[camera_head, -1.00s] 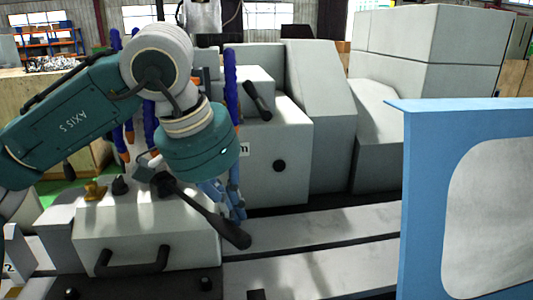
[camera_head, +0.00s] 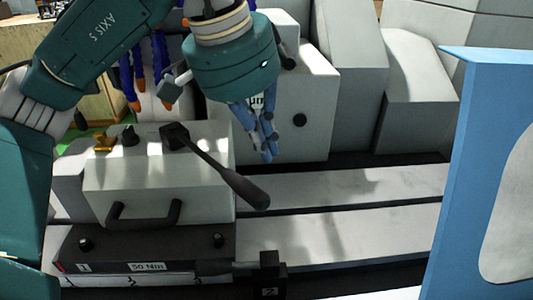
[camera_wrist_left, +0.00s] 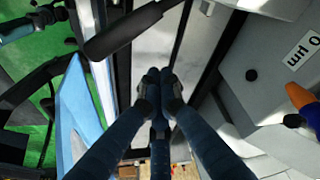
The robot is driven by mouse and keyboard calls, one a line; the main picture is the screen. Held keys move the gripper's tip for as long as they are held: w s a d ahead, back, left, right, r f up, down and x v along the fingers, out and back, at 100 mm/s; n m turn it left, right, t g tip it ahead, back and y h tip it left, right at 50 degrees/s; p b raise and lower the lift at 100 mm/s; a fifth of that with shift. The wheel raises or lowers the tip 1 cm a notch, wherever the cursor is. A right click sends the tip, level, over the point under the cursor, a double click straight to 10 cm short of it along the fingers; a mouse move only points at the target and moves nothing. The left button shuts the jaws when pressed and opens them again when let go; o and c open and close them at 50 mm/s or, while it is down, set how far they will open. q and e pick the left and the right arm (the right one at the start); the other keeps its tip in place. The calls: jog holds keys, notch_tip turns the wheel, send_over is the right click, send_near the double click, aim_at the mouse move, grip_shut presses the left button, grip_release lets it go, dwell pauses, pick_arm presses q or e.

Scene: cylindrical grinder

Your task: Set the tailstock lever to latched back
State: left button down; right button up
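The tailstock (camera_head: 160,185) is a light grey box at left centre in the head view. Its black lever (camera_head: 232,181) runs from a pivot on the top down to the right, with its thick grip overhanging the box's right side. In the left wrist view the lever's grip (camera_wrist_left: 125,32) crosses at the upper left. My left gripper (camera_head: 267,157) points down just behind and beyond the grip, apart from it. In the left wrist view its blue fingers (camera_wrist_left: 158,80) meet at the tips with nothing visible between them.
A grey machine block (camera_head: 305,115) stands close behind my left gripper. A blue guard panel (camera_head: 455,180) stands at the right. The flat bed (camera_head: 350,190) right of the tailstock is clear. A black handle (camera_head: 145,213) is on the tailstock's front.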

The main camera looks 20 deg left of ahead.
pick_arm(q)
jog(key=v, duration=0.7)
jog(key=shift+s, duration=0.3)
pick_arm(e)
jog(key=shift+s+f, duration=0.2)
jog(key=shift+s, duration=0.7)
